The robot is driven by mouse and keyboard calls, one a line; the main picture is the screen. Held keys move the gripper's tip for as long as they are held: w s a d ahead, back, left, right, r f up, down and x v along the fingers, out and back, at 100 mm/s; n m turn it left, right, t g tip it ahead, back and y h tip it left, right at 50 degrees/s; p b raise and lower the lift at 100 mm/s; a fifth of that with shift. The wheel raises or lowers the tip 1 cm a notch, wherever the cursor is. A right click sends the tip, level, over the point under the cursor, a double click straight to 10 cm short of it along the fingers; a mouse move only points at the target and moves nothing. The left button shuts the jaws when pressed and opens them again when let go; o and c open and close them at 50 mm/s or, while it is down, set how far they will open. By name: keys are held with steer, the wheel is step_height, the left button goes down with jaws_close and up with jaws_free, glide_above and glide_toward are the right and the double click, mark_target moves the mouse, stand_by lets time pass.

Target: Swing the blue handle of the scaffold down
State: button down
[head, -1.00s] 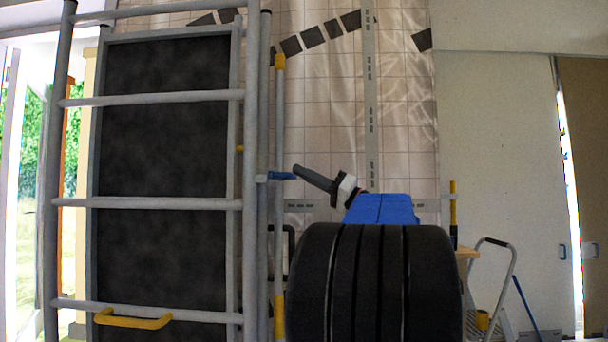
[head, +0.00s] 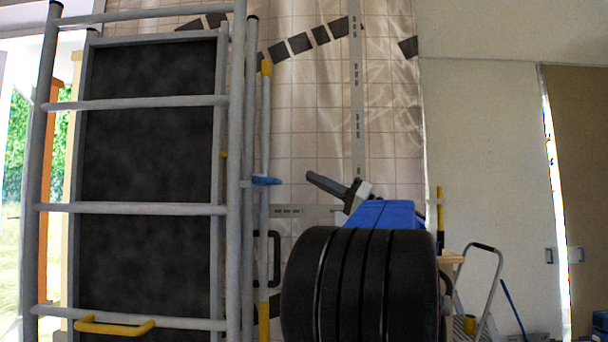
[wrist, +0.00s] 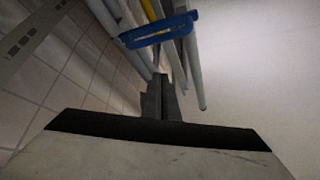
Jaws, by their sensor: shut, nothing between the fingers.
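The blue handle (head: 265,181) sits on the slim uprights at the right side of the grey scaffold (head: 133,209), at about the height of its middle rung. It lies roughly level in the head view. My gripper (head: 312,178) is just right of it, shut and empty, with a visible gap in the head view. In the wrist view the blue handle (wrist: 160,30) is a bar with a slot, crossing several poles. There, the shut fingers of my gripper (wrist: 160,82) point towards it from below and look apart from it.
A dark panel (head: 150,130) stands behind the scaffold rungs. A yellow handle (head: 114,326) is on the lower rung. A yellow-tipped pole (head: 266,110) runs upright beside the blue handle. A stepladder (head: 480,290) stands at right. The tiled wall is behind.

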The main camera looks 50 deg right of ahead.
steer(key=shift+v, duration=0.9)
steer(key=shift+w+d, duration=0.1)
steer(key=shift+w, duration=0.1)
steer(key=w+a+f+m+g, duration=0.1)
steer(key=w+a+f+g, duration=0.3)
steer(key=a, duration=0.4)
steer(key=w+a+f+m+g, duration=0.1)
steer(key=w+a+f, duration=0.3)
steer(key=a+f, duration=0.3)
steer(key=s+a+f+g+h, duration=0.15)
steer(key=a+f+g, duration=0.45)
steer(key=a+f, duration=0.95)
steer(key=s+a+f+g+h, duration=0.1)
steer(key=s+a+f+g, duration=0.1)
steer(key=s+a+f, duration=0.4)
steer(key=s+a+f+g+h, duration=0.2)
steer(key=s+f+g, duration=0.1)
steer(key=f, duration=0.5)
steer(key=s+d+f+n+h, duration=0.2)
steer(key=s+f+h, duration=0.3)
steer(key=s+f, duration=0.5)
steer(key=shift+s+f+n, duration=0.25)
steer(key=shift+f+n, duration=0.35)
steer(key=shift+f, duration=0.8)
